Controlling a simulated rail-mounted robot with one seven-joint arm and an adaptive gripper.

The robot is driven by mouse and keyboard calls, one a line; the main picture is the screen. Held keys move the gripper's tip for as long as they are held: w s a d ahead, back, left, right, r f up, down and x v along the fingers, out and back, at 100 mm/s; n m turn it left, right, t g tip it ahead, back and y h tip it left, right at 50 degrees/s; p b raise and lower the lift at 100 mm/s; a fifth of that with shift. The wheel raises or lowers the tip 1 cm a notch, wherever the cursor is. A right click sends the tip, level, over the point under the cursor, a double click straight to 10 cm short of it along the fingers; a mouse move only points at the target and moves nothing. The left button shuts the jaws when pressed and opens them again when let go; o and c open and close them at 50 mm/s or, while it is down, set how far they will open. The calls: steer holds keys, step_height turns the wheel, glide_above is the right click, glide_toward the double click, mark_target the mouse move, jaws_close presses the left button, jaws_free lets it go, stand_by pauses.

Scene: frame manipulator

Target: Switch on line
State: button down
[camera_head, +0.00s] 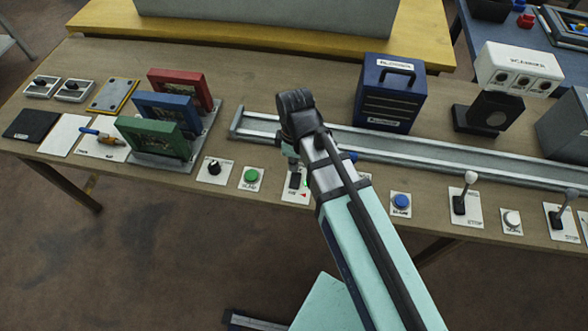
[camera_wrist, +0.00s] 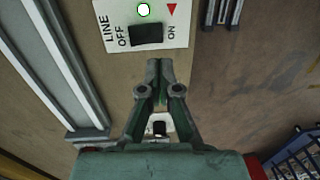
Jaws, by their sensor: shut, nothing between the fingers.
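The LINE switch is a black rocker (camera_wrist: 146,34) on a white plate (camera_wrist: 185,35) marked OFF and ON. In the head view the rocker (camera_head: 295,180) shows partly beside my arm, which hides part of the plate. My gripper (camera_wrist: 157,66) is shut and empty, its fingertips just beside the rocker in the wrist view. I cannot tell whether they touch it, or which way the rocker is tipped.
A green button (camera_head: 251,176) and a black knob (camera_head: 214,168) sit left of the switch. A blue button (camera_head: 401,201) and a lever (camera_head: 467,190) are to the right. A metal rail (camera_head: 450,157) runs behind. Coloured frames (camera_head: 150,138) stand at left.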

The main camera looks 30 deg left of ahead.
steer(key=shift+s+d+r+b, duration=0.1)
steer(key=shift+r+b, duration=0.05)
steer(key=shift+r, duration=0.7)
steer(key=shift+s+r+b, duration=0.15)
steer(key=shift+r+b, duration=0.05)
steer(key=shift+r, duration=0.7)
steer(key=shift+s+d+r+b, duration=0.1)
steer(key=shift+r+b, duration=0.05)
steer(key=shift+r, duration=0.7)
